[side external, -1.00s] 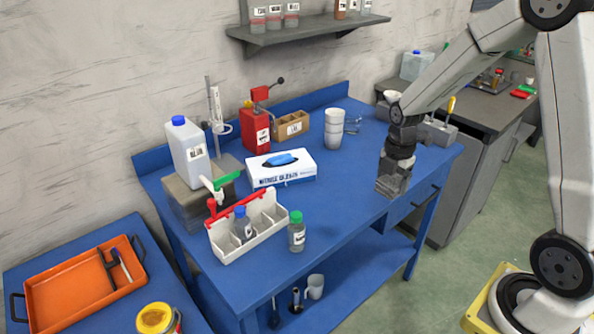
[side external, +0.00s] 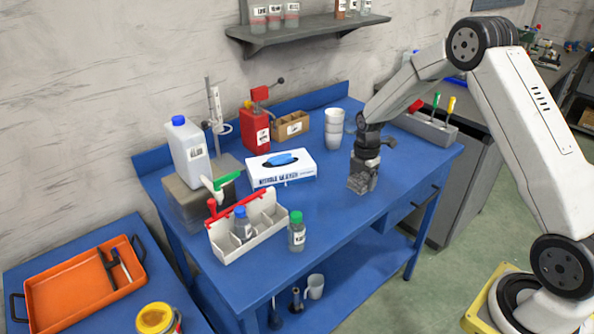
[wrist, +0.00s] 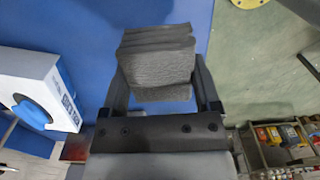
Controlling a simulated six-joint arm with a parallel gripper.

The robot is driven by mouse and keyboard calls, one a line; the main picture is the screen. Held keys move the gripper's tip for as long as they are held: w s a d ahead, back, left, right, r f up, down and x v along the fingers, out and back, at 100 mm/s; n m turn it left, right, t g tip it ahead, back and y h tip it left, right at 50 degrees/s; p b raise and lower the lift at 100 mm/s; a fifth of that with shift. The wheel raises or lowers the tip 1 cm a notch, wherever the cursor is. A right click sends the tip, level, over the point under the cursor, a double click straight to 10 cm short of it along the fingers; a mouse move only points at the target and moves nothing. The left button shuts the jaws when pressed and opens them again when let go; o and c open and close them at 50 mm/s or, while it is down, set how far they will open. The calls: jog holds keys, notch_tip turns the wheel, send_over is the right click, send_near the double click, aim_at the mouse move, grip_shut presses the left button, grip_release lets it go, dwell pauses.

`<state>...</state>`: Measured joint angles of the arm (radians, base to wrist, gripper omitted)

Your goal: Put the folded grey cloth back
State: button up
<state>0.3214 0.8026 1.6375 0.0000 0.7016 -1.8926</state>
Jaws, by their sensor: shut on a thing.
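The folded grey cloth (wrist: 157,62) is a thick stack of dark grey layers between the two fingers of my gripper (wrist: 162,85) in the wrist view. The fingers are shut on its left and right sides. In the side view my gripper (side external: 362,182) points down over the right half of the blue bench (side external: 330,225), right of the glove box. There the cloth blends with the dark fingers, and I cannot tell whether it touches the bench top.
The white glove box (side external: 283,168) stands left of my gripper, with stacked white cups (side external: 334,128) behind. A white caddy (side external: 250,236) and green-capped bottle (side external: 297,232) are at front left. A grey tool holder (side external: 428,128) is at back right. The bench's front right is clear.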

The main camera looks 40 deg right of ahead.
aim_at(354, 198)
jog(key=shift+w+d+f, duration=0.25)
jog(key=shift+w+f, duration=0.65)
jog(key=shift+f, duration=0.2)
jog(key=shift+f, duration=0.1)
jog(key=shift+w+f, duration=0.15)
jog(key=shift+f, duration=0.05)
jog(key=shift+w+f, duration=0.1)
jog(key=shift+f, duration=1.45)
jog(key=shift+f, duration=0.1)
jog(key=o, duration=1)
notch_tip(354, 198, up, 12)
jog(key=shift+r, duration=0.1)
